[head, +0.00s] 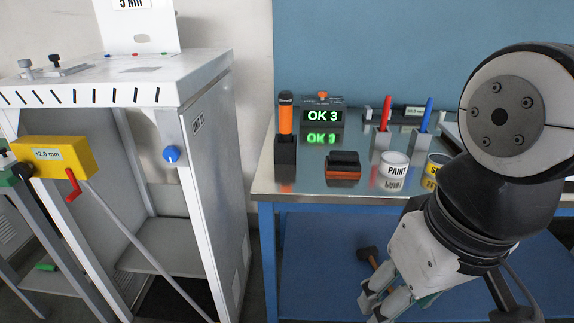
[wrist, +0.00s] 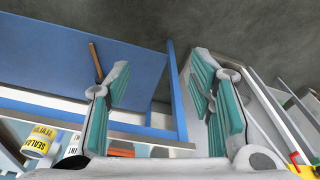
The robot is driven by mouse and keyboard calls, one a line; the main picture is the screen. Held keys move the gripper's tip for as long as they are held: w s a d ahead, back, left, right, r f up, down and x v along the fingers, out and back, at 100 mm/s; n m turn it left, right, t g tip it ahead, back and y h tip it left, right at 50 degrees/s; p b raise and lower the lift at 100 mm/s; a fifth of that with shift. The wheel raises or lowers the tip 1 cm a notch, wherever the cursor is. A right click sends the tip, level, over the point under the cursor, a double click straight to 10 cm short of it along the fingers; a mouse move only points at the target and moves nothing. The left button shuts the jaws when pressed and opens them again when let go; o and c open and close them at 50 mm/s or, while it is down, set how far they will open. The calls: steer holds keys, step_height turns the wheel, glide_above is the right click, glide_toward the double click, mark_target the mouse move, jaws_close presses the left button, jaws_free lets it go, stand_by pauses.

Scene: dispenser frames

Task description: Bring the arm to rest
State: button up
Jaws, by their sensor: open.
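My gripper (head: 378,298) hangs low in front of the workbench in the head view, at the lower right, with my arm bent above it. In the wrist view my gripper (wrist: 165,105) has its two teal-padded fingers spread wide apart, with nothing between them. The gripper is apart from the workbench (head: 262,186) and below its top edge. Part of the fingers is cut off by the lower edge of the head view.
A white dispenser frame (head: 225,170) stands at left, with a yellow block (head: 60,157) marked +2.0 mm. A hammer (head: 369,256) lies on the lower shelf.

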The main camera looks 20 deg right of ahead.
steer(key=shift+s, duration=0.1)
step_height(320, 180, up, 13)
steer(key=t+p, duration=0.2)
steer(key=p, duration=0.9)
steer(key=shift+d+p, duration=0.2)
steer(key=shift+p, duration=0.15)
steer(key=shift+r, duration=0.1)
